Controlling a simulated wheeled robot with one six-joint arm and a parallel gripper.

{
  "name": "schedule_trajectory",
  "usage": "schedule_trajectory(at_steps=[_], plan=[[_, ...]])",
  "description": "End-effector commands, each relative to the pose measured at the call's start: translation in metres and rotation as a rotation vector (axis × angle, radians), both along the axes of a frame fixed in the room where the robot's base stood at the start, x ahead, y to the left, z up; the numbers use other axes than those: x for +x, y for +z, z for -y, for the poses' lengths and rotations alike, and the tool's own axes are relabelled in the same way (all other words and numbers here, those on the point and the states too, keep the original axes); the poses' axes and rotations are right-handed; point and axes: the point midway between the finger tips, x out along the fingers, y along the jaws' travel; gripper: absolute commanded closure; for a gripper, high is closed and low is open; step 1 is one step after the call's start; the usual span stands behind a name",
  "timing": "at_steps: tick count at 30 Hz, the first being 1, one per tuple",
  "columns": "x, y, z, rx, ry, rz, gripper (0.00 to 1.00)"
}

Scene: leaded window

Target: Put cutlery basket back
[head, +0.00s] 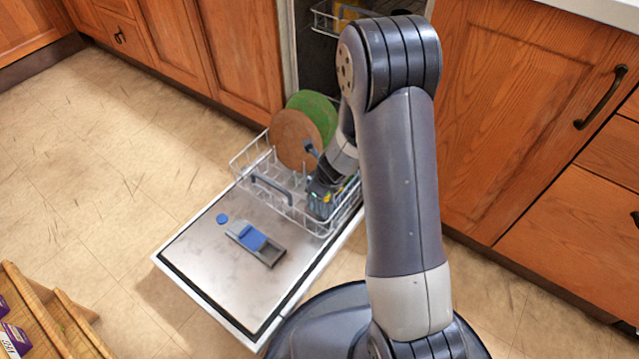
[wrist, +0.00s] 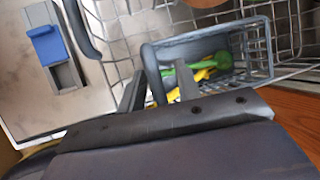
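The cutlery basket (wrist: 225,50) is a grey-blue open basket with slotted sides, holding green and yellow cutlery (wrist: 195,73). In the head view the basket (head: 319,206) is at the right front of the wire dishwasher rack (head: 292,212), partly hidden by my arm. My gripper (wrist: 158,80) is at the basket's left end in the wrist view. One finger is outside the rounded end and the other appears over the inside, with the end wall between them. The fingers are apart, with visible gaps. In the head view my gripper (head: 325,182) is just above the basket.
A brown plate (head: 295,139) and a green plate (head: 316,112) stand in the rack behind the basket. The open dishwasher door (head: 195,258) carries a blue-grey detergent dispenser (head: 256,243). A wooden cabinet (head: 535,110) is to the right. Floor is clear to the left.

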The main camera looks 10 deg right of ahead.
Motion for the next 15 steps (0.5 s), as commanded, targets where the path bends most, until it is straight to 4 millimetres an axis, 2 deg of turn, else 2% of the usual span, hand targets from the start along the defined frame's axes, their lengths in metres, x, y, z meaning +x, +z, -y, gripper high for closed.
schedule_trajectory(at_steps=[9,15], plan=[[-0.025,0.061,0.007,0.001,-0.001,0.001,0.68],[-0.04,0.09,0.012,-0.001,0.0,0.001,0.68]])
